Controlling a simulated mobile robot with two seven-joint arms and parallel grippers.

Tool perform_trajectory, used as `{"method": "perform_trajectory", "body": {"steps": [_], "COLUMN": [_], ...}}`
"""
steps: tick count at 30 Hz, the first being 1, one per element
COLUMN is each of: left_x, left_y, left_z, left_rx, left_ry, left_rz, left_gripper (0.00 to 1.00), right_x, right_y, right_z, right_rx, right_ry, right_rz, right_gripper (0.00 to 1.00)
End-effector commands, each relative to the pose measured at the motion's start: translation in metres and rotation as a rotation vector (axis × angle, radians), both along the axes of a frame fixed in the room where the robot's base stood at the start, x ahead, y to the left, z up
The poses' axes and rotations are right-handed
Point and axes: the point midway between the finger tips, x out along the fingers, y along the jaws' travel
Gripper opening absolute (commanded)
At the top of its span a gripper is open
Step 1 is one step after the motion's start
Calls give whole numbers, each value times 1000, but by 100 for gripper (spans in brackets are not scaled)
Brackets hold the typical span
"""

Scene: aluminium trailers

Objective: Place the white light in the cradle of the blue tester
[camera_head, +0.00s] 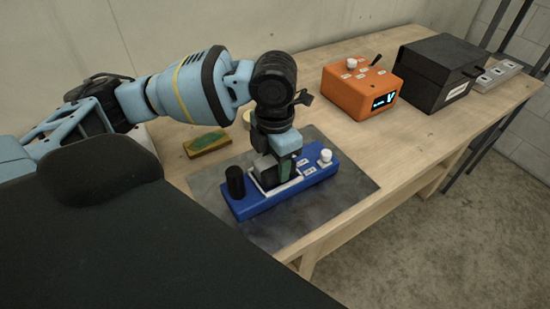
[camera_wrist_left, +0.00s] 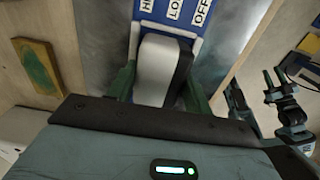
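The blue tester (camera_head: 240,208) lies on a dark grey mat, with a black cylinder at its left end, a white-edged cradle (camera_head: 293,187) in the middle and a white knob at its right end. My left gripper (camera_head: 272,178) points down at the cradle. In the left wrist view, the white light (camera_wrist_left: 155,70), pale with a black side, sits between its green fingers, which look closed on both sides. The light is at the cradle; whether it is fully seated is hidden. My right gripper (camera_wrist_left: 274,82) shows small at the right of the wrist view; its opening is unclear.
A brass-coloured block with a green top (camera_head: 208,144) lies behind the mat (camera_head: 330,205). An orange device (camera_head: 355,88) with a lit display, a black box (camera_head: 435,75) and a grey socket strip (camera_head: 497,75) stand farther right. The wooden table between mat and orange device is clear.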

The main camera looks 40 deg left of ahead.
Motion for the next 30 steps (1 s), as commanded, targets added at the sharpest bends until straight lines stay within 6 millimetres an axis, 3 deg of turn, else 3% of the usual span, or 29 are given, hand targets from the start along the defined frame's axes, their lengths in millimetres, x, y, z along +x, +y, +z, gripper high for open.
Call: {"method": "perform_trajectory", "body": {"steps": [1, 5, 16, 20, 30], "left_x": [0, 0, 0, 1, 0], "left_y": [0, 0, 0, 0, -1], "left_z": [0, 0, 6, 24, 91], "left_rx": [0, 0, 0, -1, -2], "left_ry": [0, 0, -1, -5, -4], "left_rz": [0, 0, -1, 0, 0], "left_gripper": [56, 72, 72, 72, 72], "right_x": [0, 0, 0, 2, 10], "right_y": [0, 0, 0, 1, 1], "right_z": [0, 0, 1, 4, 14], "right_rx": [0, 0, 1, 1, 2], "right_ry": [0, -1, -1, -8, -29], "right_rz": [0, 0, -1, 0, -2], "right_gripper": [36, 36, 36, 36, 36]}}
